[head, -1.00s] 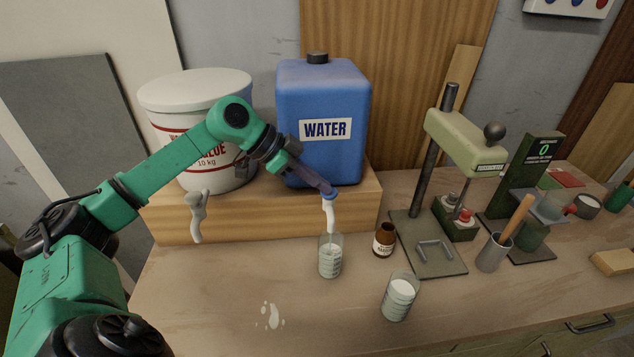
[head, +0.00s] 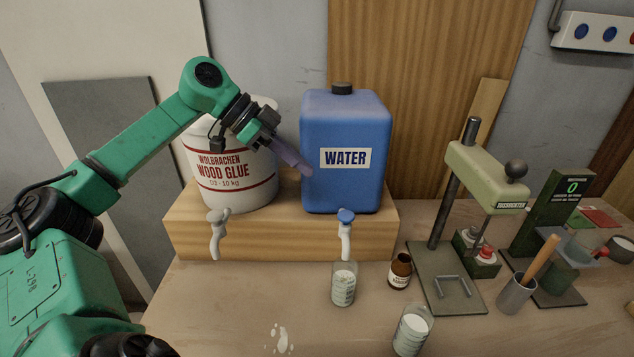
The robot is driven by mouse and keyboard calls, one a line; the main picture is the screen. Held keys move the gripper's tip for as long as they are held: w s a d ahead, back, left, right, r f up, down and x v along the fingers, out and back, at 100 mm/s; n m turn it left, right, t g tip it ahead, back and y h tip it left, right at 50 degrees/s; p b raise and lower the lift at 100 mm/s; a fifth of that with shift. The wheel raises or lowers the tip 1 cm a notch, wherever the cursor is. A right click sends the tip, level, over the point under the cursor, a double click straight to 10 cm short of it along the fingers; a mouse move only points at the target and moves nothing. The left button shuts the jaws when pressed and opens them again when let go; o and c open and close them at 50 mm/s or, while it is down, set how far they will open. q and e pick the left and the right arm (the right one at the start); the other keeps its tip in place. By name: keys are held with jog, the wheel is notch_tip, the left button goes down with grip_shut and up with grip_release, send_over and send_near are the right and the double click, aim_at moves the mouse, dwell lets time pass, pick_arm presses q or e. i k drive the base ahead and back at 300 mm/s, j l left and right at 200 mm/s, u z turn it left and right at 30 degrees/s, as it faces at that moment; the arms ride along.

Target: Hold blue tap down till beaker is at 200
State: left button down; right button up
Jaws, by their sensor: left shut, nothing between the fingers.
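The blue tap (head: 346,216) sits on the front of the wooden step, below the blue WATER canister (head: 345,185). Its white spout points down. A glass beaker (head: 343,287) stands upright on the bench under the spout, with whitish contents; its marks are too small to read. My left gripper (head: 305,171) is shut and empty. It is in front of the canister's left side, up and left of the blue tap and apart from it. My right gripper is not in view.
A WOOD GLUE bucket (head: 232,185) with a grey tap (head: 217,222) is at left. A brown bottle (head: 400,272), a second beaker (head: 412,332) and a press stand (head: 470,210) are at right. A white spill (head: 280,338) lies on the bench.

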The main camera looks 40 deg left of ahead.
aim_at(346, 216)
jog(key=k+j+z, duration=0.25)
jog(key=j+z, duration=0.15)
jog(key=k+j+z, duration=0.35)
jog(key=j, duration=0.2)
